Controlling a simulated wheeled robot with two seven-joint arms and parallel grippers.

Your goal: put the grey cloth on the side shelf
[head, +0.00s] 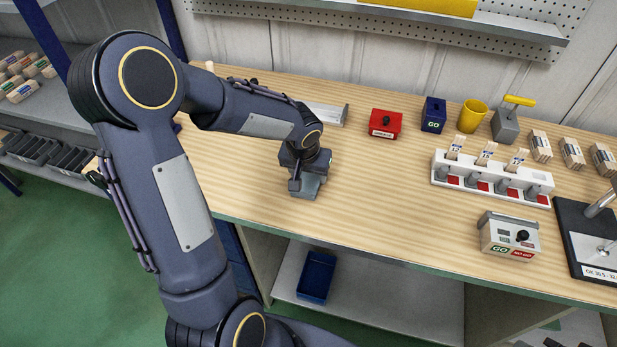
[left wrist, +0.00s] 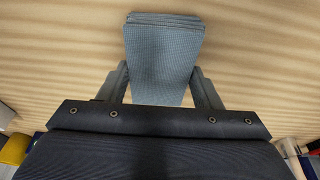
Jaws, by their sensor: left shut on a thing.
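The grey cloth (left wrist: 163,55) is a folded, blue-grey textured stack in the left wrist view. In the head view it shows as a small grey patch (head: 308,187) below my gripper, over the wooden workbench (head: 240,180). My left gripper (left wrist: 163,92) is shut on the cloth, with one finger at each side of it. Whether the cloth touches the bench top cannot be told. A side shelf unit (head: 55,85) stands at the far left in the head view, holding small wooden blocks and dark trays. My right gripper is not in view.
A red box (head: 385,123), blue box (head: 433,114), yellow cup (head: 472,116) and white slotted rack (head: 490,178) stand on the bench to the right. A control box (head: 508,236) sits near its front edge. A blue bin (head: 317,276) is on the lower shelf.

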